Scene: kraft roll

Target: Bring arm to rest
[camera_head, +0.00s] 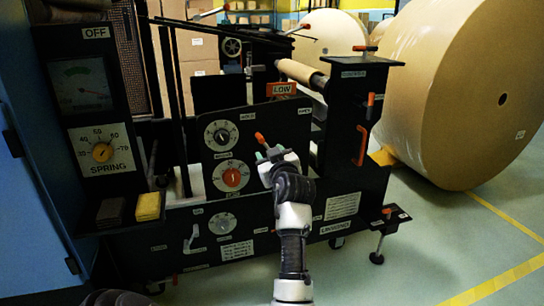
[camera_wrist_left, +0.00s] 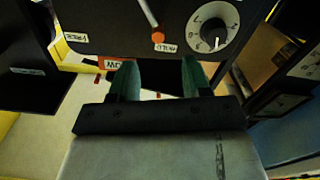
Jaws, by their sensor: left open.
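My left gripper (camera_head: 276,153) is in front of the black machine panel, at the end of the arm rising from the bottom middle. Its green fingers also show in the left wrist view (camera_wrist_left: 153,78), apart with nothing between them. A lever with an orange tip (camera_head: 260,138) is just above the fingers. In the left wrist view the lever's tip (camera_wrist_left: 158,36) is beside the HOLD label (camera_wrist_left: 165,48), clear of the fingers. I cannot tell the exact distance in depth. My right gripper is not in view.
The panel carries a black-and-white dial (camera_head: 220,135) and a red-knobbed dial (camera_head: 231,177) left of my gripper. A large paper roll (camera_head: 470,90) stands at the right. A yellow sponge (camera_head: 148,206) sits on a ledge at left. The floor (camera_head: 420,255) at lower right is open.

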